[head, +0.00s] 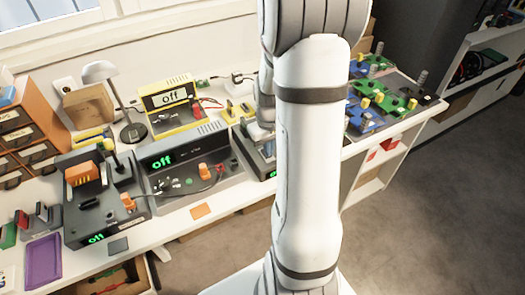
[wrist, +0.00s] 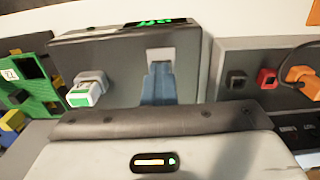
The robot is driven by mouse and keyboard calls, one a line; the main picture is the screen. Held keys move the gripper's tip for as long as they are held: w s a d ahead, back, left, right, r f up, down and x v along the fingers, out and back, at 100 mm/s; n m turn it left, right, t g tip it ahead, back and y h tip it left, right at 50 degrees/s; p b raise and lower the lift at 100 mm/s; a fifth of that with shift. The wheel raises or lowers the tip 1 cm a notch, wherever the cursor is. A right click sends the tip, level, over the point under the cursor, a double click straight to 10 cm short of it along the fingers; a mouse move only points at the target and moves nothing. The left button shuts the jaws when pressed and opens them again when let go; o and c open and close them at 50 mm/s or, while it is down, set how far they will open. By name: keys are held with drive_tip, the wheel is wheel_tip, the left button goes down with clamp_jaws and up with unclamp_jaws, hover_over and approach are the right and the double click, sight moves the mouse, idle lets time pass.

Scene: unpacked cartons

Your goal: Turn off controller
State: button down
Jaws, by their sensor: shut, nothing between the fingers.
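In the wrist view, a dark grey box, likely the controller (wrist: 110,68), stands in front of my gripper. A white and green plug (wrist: 85,92) sticks out at the left. In the head view, the box (head: 243,147) is largely hidden behind my arm.
Green and blue boards (head: 385,100) lie right. In the wrist view, an orange plug (wrist: 300,75) is close on the right.

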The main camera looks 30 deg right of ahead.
drive_tip(key=shift+s+a+f, duration=0.4)
drive_tip(key=shift+s+f, duration=0.15)
drive_tip(key=shift+f, duration=0.1)
drive_tip(key=shift+w, duration=0.2)
drive_tip(key=shift+w+r, duration=0.2)
drive_tip(key=shift+w, duration=0.3)
drive_tip(key=shift+r, duration=0.1)
drive_tip(key=shift+w+r+p, duration=0.2)
drive_tip(key=shift+r+p, duration=0.35)
drive_tip(key=shift+p, duration=0.1)
wheel_tip(320, 180, up, 14)
drive_tip(key=p, duration=0.2)
drive_tip(key=shift+s+d+f, duration=0.15)
